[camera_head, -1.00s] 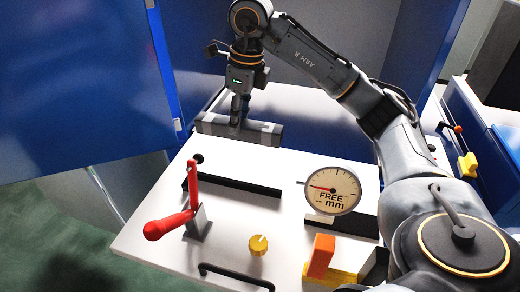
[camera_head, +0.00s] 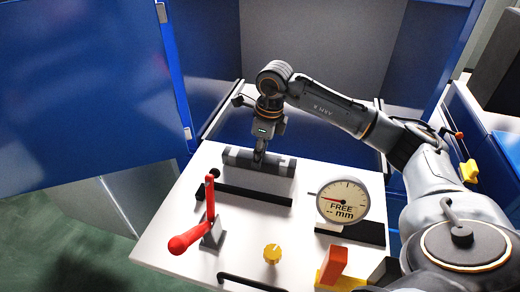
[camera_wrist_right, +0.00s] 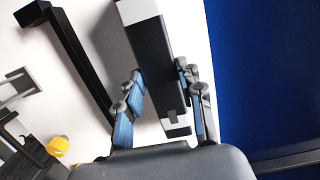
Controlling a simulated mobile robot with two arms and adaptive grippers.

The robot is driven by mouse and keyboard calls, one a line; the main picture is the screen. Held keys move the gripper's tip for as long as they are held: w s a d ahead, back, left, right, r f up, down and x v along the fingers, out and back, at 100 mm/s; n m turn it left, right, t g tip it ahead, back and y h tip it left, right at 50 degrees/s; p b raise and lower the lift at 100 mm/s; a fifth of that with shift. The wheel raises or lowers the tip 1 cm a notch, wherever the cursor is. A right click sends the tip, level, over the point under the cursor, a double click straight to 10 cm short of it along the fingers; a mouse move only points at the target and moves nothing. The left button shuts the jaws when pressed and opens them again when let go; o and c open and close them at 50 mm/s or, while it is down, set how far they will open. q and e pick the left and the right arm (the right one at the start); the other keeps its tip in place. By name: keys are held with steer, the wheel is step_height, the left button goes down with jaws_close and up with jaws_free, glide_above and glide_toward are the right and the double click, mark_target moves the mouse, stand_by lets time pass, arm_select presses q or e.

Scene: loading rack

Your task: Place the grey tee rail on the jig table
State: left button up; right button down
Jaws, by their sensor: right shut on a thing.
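The grey tee rail (camera_head: 282,167) is a long grey bar held in my right gripper (camera_head: 259,158), just behind a black bar (camera_head: 243,195) on the white jig table (camera_head: 245,228). In the right wrist view the rail (camera_wrist_right: 155,58) shows a dark face and pale ends, and lies between both blue-padded fingers of the right gripper (camera_wrist_right: 163,105). I cannot tell whether the rail touches the table. My left gripper is not in view.
On the table stand a red-handled clamp (camera_head: 207,222), a dial gauge (camera_head: 341,201) reading FREE, a yellow knob (camera_head: 272,253) and an orange block (camera_head: 333,265). A blue panel (camera_head: 85,95) stands at left.

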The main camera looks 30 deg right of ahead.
mark_target(267, 158)
steer(key=shift+f+b, duration=0.15)
steer(key=shift+b, duration=0.15)
steer(key=c, duration=1)
jaws_free()
steer(key=shift+c, duration=0.2)
steer(key=shift+o, duration=1)
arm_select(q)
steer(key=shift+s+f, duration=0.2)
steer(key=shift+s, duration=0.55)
arm_select(e)
steer(key=shift+r+p, duration=0.3)
steer(key=shift+p, duration=0.05)
steer(key=shift+r+b, duration=0.3)
steer(key=shift+b, duration=0.05)
arm_select(q)
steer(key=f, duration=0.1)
steer(key=b, duration=0.1)
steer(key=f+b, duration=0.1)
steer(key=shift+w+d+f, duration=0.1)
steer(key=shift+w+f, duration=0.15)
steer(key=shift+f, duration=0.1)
arm_select(e)
step_height(267, 158, up, 11)
steer(key=s+d, duration=0.1)
steer(key=shift+s, duration=0.25)
